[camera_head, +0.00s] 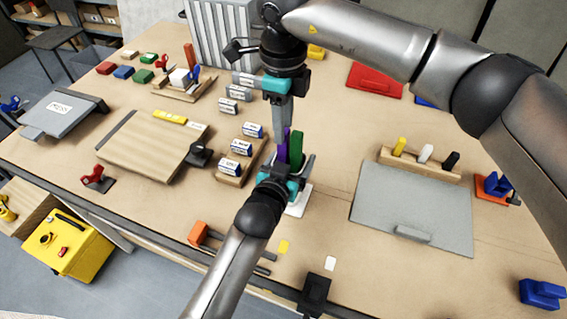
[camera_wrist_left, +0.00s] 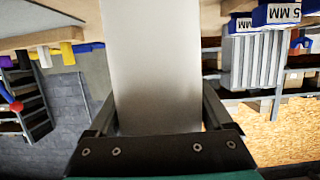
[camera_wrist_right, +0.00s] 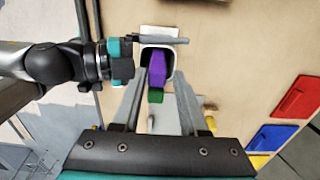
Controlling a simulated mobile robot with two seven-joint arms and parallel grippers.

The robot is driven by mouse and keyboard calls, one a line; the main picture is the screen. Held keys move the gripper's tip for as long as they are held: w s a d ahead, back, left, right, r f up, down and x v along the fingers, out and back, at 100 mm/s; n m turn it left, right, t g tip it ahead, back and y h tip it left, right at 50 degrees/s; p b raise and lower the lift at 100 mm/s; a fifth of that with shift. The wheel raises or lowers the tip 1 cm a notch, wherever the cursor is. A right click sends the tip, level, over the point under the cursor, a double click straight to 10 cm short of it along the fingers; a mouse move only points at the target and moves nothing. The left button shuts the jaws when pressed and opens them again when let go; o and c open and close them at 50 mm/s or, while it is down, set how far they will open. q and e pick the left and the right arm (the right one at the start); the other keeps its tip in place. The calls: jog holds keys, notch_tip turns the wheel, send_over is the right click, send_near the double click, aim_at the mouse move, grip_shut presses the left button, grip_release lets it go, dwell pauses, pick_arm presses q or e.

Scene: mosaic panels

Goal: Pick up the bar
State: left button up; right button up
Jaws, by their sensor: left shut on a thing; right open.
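A purple bar (camera_head: 283,146) and a green bar (camera_head: 296,148) stand in a pale cup (camera_wrist_left: 152,70). The right wrist view looks down on the purple bar (camera_wrist_right: 157,70), the green bar (camera_wrist_right: 155,96) and the cup's white rim. My left gripper (camera_head: 293,172) is shut on the cup from the front; the gripper hides most of the cup in the head view. My right gripper (camera_head: 281,122) points down from above, open, with its fingers (camera_wrist_right: 161,84) on either side of the bars' upper ends in its wrist view. Contact with the bars cannot be told.
A wooden rack of labelled blocks (camera_head: 238,162) stands just left of the cup. A grey panel (camera_head: 412,210) and a holder with coloured pegs (camera_head: 420,165) lie right. A wooden board (camera_head: 150,147) lies left. An orange-headed hammer (camera_head: 198,234) lies near the front edge.

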notch_tip(320, 180, down, 5)
jog(key=shift+s, duration=0.15)
jog(key=shift+c, duration=0.3)
grip_shut()
dwell(1.1)
